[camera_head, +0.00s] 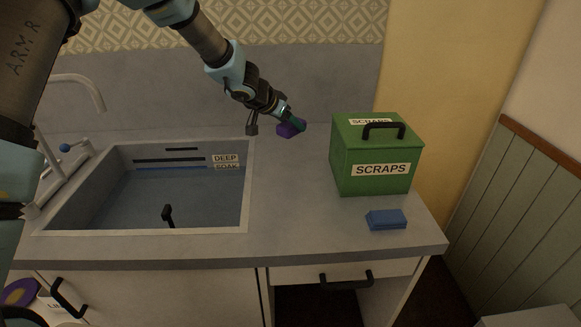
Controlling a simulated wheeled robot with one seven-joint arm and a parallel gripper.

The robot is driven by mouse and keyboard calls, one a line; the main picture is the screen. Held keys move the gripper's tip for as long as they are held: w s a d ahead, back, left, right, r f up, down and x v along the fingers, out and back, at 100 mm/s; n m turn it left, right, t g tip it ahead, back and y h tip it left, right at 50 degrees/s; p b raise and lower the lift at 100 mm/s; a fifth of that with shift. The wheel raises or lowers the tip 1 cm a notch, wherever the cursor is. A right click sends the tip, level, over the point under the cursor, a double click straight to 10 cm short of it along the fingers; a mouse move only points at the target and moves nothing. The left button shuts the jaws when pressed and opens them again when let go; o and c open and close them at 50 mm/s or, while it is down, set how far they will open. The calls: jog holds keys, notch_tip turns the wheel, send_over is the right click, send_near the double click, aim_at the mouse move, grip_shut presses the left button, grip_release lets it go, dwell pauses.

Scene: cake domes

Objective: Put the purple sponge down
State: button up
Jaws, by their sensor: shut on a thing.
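The purple sponge (286,131) is a small purple block at the back of the counter, right of the sink. My gripper (297,122) is shut on it, reaching in from the upper left. The fingertips cover part of the sponge. Whether the sponge touches the counter or hangs just above it, I cannot tell.
A green box labelled SCRAPS (345,180) with a black handle stands to the right. A blue sponge (386,219) lies in front of it. The sink (190,200), marked DEEP SOAK, is at left. Bare grey counter (290,205) lies between sink and box.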

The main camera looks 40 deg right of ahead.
notch_tip(320, 180, down, 11)
jog(key=b, duration=0.7)
jog(key=shift+r, duration=0.15)
jog(key=o, duration=1.4)
jog(key=shift+o, duration=0.2)
jog(key=w+p+v, duration=0.1)
jog(key=v, duration=1.1)
jog(key=shift+s+p, duration=0.35)
jog(key=shift+s, duration=0.1)
jog(key=shift+r, duration=0.15)
